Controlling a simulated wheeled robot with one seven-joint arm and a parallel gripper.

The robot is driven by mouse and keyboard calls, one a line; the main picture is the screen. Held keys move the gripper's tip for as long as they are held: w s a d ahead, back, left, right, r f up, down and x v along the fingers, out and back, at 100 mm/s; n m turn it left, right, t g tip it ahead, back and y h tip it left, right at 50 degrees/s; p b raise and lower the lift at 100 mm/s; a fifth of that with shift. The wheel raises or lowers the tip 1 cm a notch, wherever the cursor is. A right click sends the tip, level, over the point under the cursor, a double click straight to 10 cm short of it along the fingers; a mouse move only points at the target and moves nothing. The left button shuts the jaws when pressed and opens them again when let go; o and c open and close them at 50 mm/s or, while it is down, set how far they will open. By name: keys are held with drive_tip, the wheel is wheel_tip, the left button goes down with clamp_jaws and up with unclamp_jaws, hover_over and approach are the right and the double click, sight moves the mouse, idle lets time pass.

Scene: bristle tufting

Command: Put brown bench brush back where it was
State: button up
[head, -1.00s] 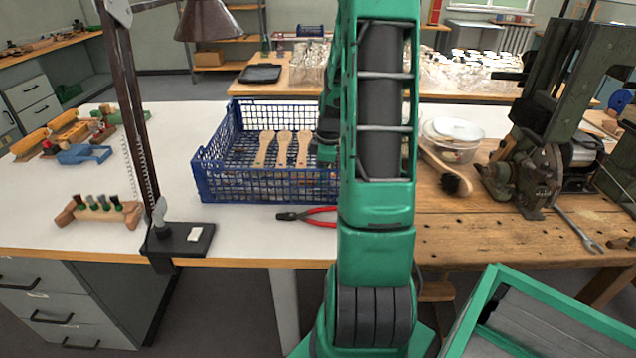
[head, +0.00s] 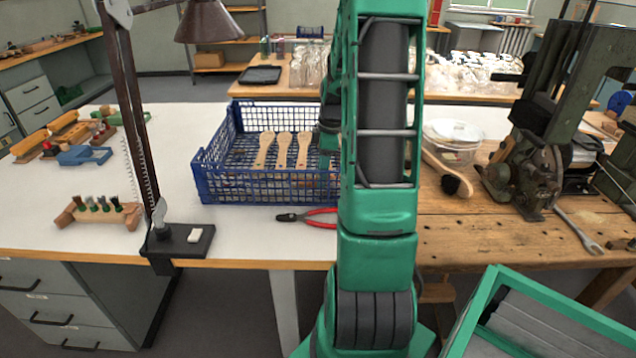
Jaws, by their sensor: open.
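A brush with a light brown wooden handle (head: 437,163) and dark bristles (head: 458,186) lies on the wooden bench just right of my arm. It looks like the brown bench brush. Its bristle end points toward the front right, and its handle runs back and left toward my arm. My green arm stands upright in the middle of the head view and covers the right end of the blue crate (head: 268,190). My gripper cannot be made out; it is hidden behind the arm.
The blue crate holds several pale wooden brush bodies (head: 283,150). Red-handled pliers (head: 308,216) lie in front of it. A clear tub (head: 452,143) stands behind the brush, and a dark machine (head: 527,170) and a wrench (head: 578,232) lie right. A lamp post (head: 133,130) rises at left.

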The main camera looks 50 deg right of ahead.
drive_tip(key=r, duration=0.7)
drive_tip(key=shift+s+d+r, duration=0.1)
drive_tip(key=shift+s+d, duration=0.2)
drive_tip(key=s+a+r+m, duration=0.3)
drive_tip(key=s+a, duration=0.1)
drive_tip(key=a, duration=0.2)
drive_tip(key=s+a+r+m, duration=0.2)
drive_tip(key=s+a+m, duration=0.15)
drive_tip(key=a, duration=0.25)
drive_tip(key=s+a+f+m+g, duration=0.1)
drive_tip(key=s+a+m, duration=0.7)
drive_tip(key=s, duration=0.4)
drive_tip(key=shift+a+f+h, duration=0.2)
drive_tip(key=shift+a+h, duration=0.2)
drive_tip(key=shift+a, duration=0.5)
drive_tip(key=shift+w+f, duration=0.25)
drive_tip(key=shift+w, duration=0.4)
